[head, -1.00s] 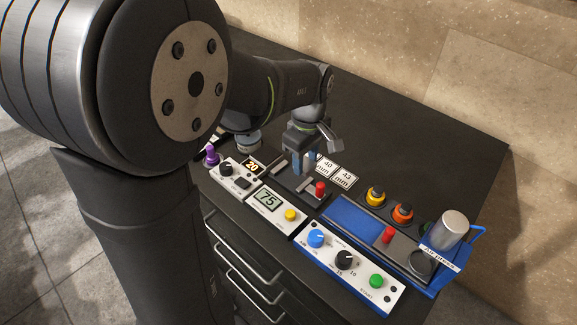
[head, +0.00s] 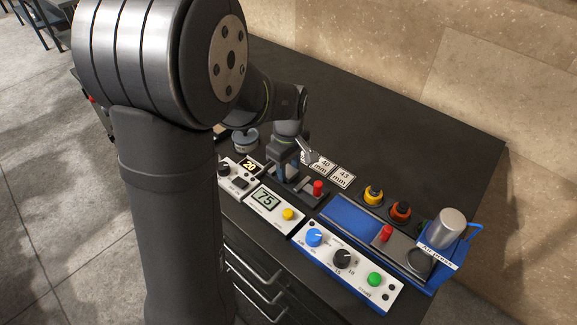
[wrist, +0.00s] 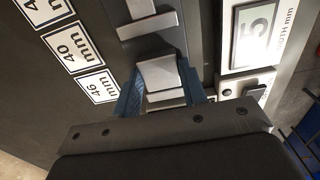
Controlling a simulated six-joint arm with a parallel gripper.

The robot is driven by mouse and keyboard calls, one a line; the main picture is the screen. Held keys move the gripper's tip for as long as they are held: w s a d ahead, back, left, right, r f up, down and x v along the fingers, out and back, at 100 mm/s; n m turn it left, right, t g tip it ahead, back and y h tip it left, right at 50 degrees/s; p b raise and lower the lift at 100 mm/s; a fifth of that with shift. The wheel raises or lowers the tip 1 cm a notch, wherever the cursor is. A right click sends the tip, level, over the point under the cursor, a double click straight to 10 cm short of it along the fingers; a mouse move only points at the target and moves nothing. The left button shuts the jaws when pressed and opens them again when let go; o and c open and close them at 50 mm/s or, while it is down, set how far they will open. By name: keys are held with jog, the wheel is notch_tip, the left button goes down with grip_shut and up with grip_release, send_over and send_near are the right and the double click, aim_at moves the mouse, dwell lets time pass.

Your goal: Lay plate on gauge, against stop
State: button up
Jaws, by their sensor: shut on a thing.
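My gripper (head: 286,171) points down over the left part of the dark gauge (head: 309,198), behind the 75 display. In the wrist view my gripper (wrist: 159,83) has its blue fingers on both sides of a pale grey block, apparently the plate (wrist: 158,71). The gauge's dark bed (wrist: 173,37) lies under and beyond it. A pale crossbar (wrist: 148,25) stands on the bed ahead of the plate. The gauge's red knob (head: 318,187) is right of my gripper. My fingers hide the stop's contact area; I cannot tell whether the plate touches it.
The display box (head: 273,207) with a yellow button stands in front of the gauge. White size cards (head: 342,177) lie behind it. The blue press (head: 350,218) with its metal cylinder (head: 446,229) is at right. The dark bench behind is clear.

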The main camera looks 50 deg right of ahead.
aim_at(288, 171)
jog(key=o, duration=1.1)
jog(key=shift+f, duration=0.1)
jog(key=shift+o, duration=0.2)
notch_tip(288, 171, up, 12)
jog(key=shift+r, duration=0.2)
jog(key=shift+f, duration=0.1)
notch_tip(288, 171, down, 13)
jog(key=shift+r, duration=2.5)
jog(key=shift+f, duration=0.1)
